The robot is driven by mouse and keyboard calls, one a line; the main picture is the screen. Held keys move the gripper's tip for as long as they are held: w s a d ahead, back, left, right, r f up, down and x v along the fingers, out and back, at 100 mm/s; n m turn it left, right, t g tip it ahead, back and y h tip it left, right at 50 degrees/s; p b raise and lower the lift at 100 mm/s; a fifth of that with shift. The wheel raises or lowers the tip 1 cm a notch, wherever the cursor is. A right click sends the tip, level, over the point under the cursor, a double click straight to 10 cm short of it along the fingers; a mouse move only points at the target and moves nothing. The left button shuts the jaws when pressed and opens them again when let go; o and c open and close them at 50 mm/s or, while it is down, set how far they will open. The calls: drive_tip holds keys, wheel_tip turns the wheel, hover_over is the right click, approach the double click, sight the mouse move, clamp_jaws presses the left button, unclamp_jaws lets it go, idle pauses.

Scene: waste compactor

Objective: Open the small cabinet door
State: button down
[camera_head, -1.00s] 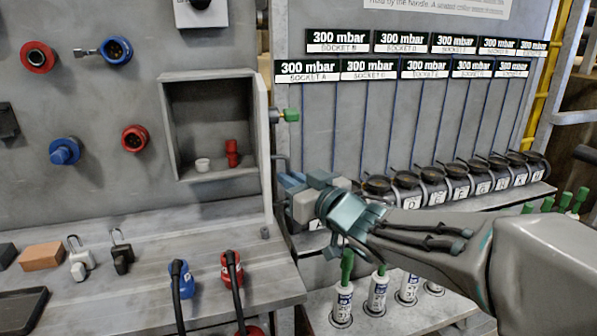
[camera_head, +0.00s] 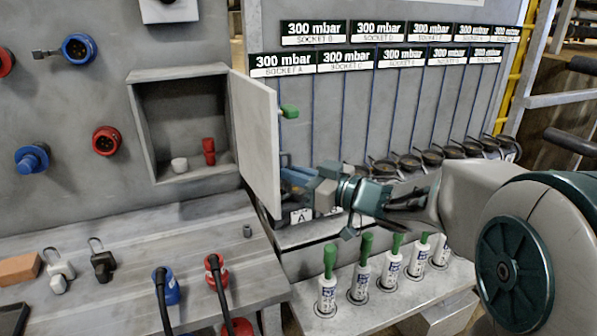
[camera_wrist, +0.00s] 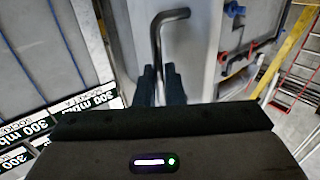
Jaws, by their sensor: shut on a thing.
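The small grey wall cabinet (camera_head: 143,135) is open, with its inside showing in the head view. Its door (camera_head: 258,140) is hinged on the right and stands out from the wall, its inner face visible. My gripper (camera_head: 285,182) is on the far, outer side of the door, its tips partly hidden by the door edge. In the wrist view my gripper (camera_wrist: 160,85) is shut on the bent metal door handle (camera_wrist: 163,30). The handle is hidden in the head view.
A workbench (camera_head: 120,235) with padlocks lies below. Green-topped bottles (camera_head: 327,290) stand in a rack under my arm. Pressure hoses and sockets (camera_head: 410,163) line the wall at right.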

drive_tip(key=shift+a, duration=0.1)
drive_tip(key=c, duration=1.5)
unclamp_jaws()
drive_tip(key=shift+w+a+f, duration=0.15)
drive_tip(key=v, duration=1.4)
